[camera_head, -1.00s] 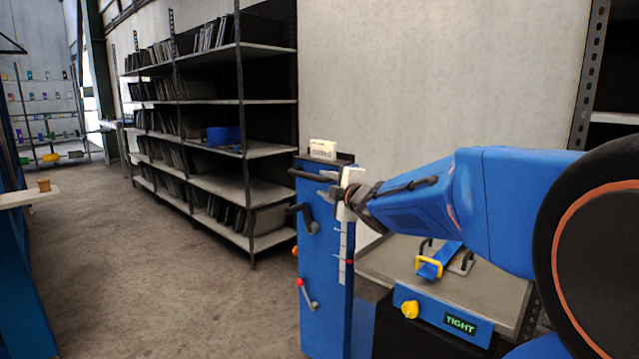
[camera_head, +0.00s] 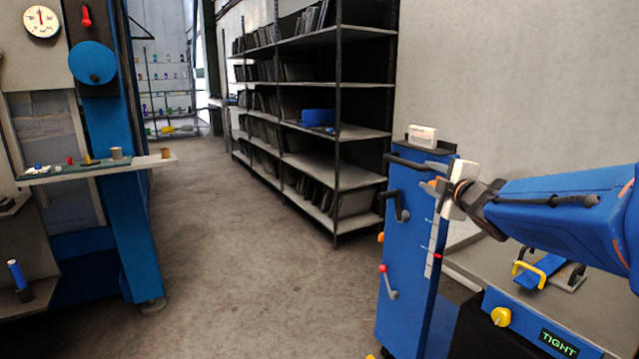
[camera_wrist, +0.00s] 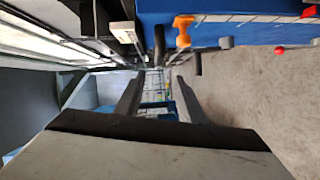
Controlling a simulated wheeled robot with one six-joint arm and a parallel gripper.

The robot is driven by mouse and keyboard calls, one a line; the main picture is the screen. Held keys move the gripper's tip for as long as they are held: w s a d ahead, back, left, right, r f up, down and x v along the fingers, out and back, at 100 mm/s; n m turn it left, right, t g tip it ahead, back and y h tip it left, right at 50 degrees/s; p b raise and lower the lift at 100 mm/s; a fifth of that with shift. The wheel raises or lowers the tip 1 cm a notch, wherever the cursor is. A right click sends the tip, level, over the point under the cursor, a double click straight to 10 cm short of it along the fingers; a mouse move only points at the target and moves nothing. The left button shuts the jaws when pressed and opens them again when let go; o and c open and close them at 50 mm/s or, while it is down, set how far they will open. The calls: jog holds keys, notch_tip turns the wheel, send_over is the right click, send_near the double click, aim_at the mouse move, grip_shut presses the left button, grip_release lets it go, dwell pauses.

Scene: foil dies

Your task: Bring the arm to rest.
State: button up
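My arm, blue with a black wrist, reaches in from the right edge in the head view. My gripper (camera_head: 432,187) is at its end, beside the upper part of a blue cabinet (camera_head: 405,260) with a black bar handle (camera_head: 415,165). I cannot tell from the head view whether it touches the cabinet. In the wrist view the two dark fingers of my gripper (camera_wrist: 158,95) stand apart with nothing held between them; only distant background shows there.
A low bench unit with a blue front (camera_head: 525,325) showing TIGHT stands under my arm. A dark shelf rack (camera_head: 337,130) lines the wall. A blue press (camera_head: 115,200) with a small shelf (camera_head: 95,170) stands at left. The floor (camera_head: 240,260) between is clear.

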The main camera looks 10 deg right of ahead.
jog(key=s+a+f+m+g, duration=0.4)
jog(key=s+f, duration=0.3)
jog(key=s, duration=0.3)
jog(key=s+a+f+m+g, duration=0.4)
jog(key=s+f, duration=0.4)
jog(key=s, duration=0.3)
jog(key=s+a+f+m+g, duration=0.4)
jog(key=s+f+m, duration=0.3)
jog(key=s, duration=0.4)
jog(key=shift+a+f+y, duration=0.3)
jog(key=shift+a+f, duration=0.15)
jog(key=shift+a, duration=0.3)
jog(key=shift+c, duration=0.6)
